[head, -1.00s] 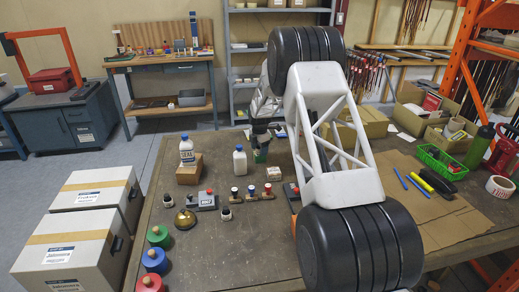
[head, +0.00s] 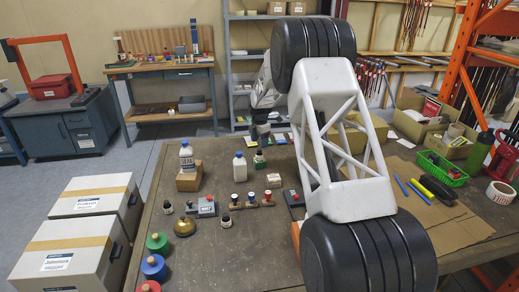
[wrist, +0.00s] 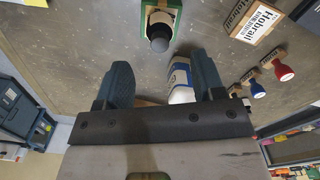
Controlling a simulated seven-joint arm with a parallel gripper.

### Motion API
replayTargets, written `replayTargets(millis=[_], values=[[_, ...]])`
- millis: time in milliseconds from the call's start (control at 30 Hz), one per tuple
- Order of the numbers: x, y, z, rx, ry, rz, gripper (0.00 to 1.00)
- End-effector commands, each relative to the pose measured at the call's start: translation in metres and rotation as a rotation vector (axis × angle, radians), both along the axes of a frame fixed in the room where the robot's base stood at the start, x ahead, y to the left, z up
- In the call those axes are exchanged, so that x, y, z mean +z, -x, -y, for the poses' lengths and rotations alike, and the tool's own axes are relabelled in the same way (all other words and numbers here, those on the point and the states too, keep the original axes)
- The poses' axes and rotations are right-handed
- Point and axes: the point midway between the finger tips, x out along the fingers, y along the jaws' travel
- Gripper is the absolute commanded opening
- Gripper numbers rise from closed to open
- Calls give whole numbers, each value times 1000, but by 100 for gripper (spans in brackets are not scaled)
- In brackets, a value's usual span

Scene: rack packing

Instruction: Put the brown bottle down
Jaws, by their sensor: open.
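A small dark bottle (head: 259,163), which I take for the brown bottle, stands upright on the bench, with green at it. In the wrist view the dark round cap (wrist: 159,44) shows from above, just beyond my fingertips, with a green patch around it. My gripper (wrist: 162,80) is open, and the bottle is clear of both fingers. In the head view my gripper (head: 262,132) is small and dark, just behind and above the bottle.
A white bottle (head: 239,167) stands close left of the dark bottle; it shows near the right finger in the wrist view (wrist: 181,82). A labelled bottle (head: 186,158) stands on a cardboard box (head: 189,180). A rack of stamps (head: 250,204) lies in front.

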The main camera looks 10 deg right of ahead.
Motion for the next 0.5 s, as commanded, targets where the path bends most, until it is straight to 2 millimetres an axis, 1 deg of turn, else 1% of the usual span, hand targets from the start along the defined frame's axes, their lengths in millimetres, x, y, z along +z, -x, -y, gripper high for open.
replayTargets(millis=[33, 100, 200, 333, 500], values=[[9, 0, 0, 0, 0, 1, 62], [19, 0, 0, 0, 0, 1, 62], [30, 0, 0, 0, 0, 1, 62], [39, 0, 0, 0, 0, 0, 62], [43, 0, 0, 0, 0, 0, 62]])
